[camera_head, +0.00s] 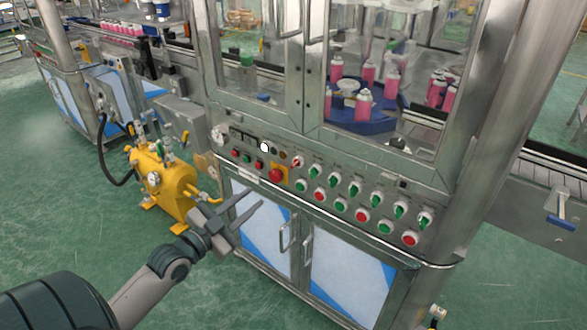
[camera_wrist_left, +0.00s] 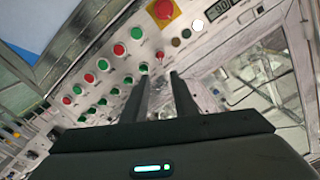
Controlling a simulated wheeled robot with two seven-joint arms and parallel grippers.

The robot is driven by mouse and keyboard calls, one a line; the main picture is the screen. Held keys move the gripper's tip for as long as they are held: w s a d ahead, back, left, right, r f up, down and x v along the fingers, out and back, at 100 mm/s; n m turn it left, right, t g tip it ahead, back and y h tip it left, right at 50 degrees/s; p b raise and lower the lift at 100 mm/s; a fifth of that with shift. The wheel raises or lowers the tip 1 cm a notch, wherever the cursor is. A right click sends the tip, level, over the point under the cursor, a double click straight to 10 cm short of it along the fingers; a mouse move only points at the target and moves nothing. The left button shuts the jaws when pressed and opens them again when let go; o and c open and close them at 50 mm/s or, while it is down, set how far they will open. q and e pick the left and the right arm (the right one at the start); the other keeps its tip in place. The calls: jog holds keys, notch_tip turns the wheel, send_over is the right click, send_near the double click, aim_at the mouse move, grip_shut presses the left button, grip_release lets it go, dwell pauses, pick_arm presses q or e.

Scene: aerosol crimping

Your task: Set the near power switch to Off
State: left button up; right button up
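The machine's sloped control panel (camera_head: 330,196) carries the switches. A small selector with a red handle (camera_head: 297,162) sits at the left end of the upper row, right of the red emergency stop (camera_head: 276,174); I take it for the power switch, but its label is too small to read. Its handle looks tilted in the head view. It also shows in the left wrist view (camera_wrist_left: 159,56), just beyond and between the fingertips. My left gripper (camera_head: 256,194) is open and empty, in front of the panel, apart from the switch. My right gripper is out of view.
Several green-handled selectors (camera_head: 355,187) and red and green buttons (camera_head: 361,215) fill the panel's right part. Cabinet doors with handles (camera_head: 283,235) are below, glass doors above. A yellow tank (camera_head: 163,188) stands left. Green floor in front is free.

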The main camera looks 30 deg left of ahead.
aim_at(292, 167)
pick_arm(q)
jog(key=shift+w, duration=0.15)
